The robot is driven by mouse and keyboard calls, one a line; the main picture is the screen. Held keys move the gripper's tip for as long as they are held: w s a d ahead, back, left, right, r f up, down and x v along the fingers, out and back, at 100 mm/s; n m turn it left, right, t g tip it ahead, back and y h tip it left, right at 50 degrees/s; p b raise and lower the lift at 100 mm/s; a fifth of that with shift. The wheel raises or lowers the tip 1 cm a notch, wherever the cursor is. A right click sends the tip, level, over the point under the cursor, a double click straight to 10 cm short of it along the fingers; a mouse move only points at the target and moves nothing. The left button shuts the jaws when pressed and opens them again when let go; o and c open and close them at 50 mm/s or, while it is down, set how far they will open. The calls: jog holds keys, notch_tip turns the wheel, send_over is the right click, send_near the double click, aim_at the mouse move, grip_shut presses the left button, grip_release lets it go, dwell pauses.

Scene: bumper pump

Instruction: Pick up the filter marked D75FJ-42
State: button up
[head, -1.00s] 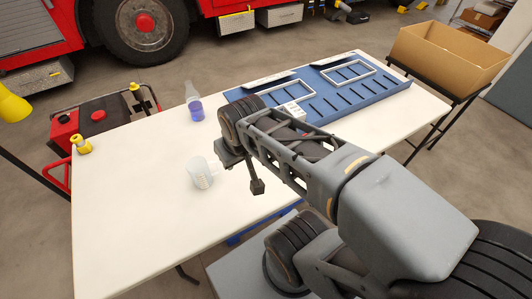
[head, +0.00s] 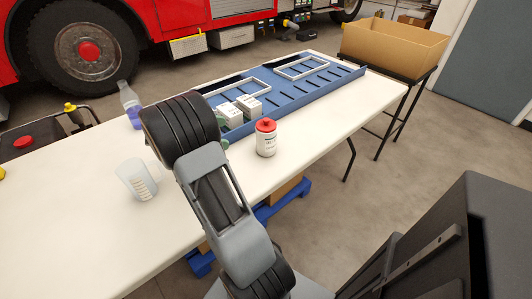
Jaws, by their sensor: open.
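A white can with a red top (head: 266,140) stands upright on the white table, in front of the blue slotted tray (head: 318,92). It has dark print on its side, too small to read. Two white boxes (head: 248,106) stand at the tray's near left part, and their print is also too small to read. I cannot tell which thing, if any, bears D75FJ-42. My arm reaches over the table to the left of the can. My gripper does not show, hidden behind the arm's dark end joint.
A clear measuring cup (head: 136,180) and a bottle with purple liquid (head: 130,104) stand on the table (head: 80,230) left of my arm. Something green (head: 221,122) lies partly hidden beside the arm. A cardboard box (head: 392,46) stands on a dark stand beyond the right end.

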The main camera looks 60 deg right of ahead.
aim_at(265, 126)
jog(key=shift+n+g+h, duration=0.3)
jog(key=shift+g+h, duration=0.2)
jog(key=shift+g, duration=0.3)
jog(key=shift+w+d+f+b+x, duration=0.3)
jog(key=shift+b+x, duration=0.25)
jog(key=shift+x, duration=1.9)
jog(key=shift+w+d+f+b+x, duration=0.2)
jog(key=shift+f+b+x, duration=0.3)
jog(key=shift+x, duration=1.95)
jog(key=shift+w+d+f+b+x, duration=0.25)
jog(key=shift+b+x, duration=0.4)
jog(key=shift+x, duration=1.75)
jog(key=shift+s, duration=0.1)
jog(key=c, duration=1.6)
jog(key=shift+c, duration=0.6)
jog(key=shift+r, duration=0.1)
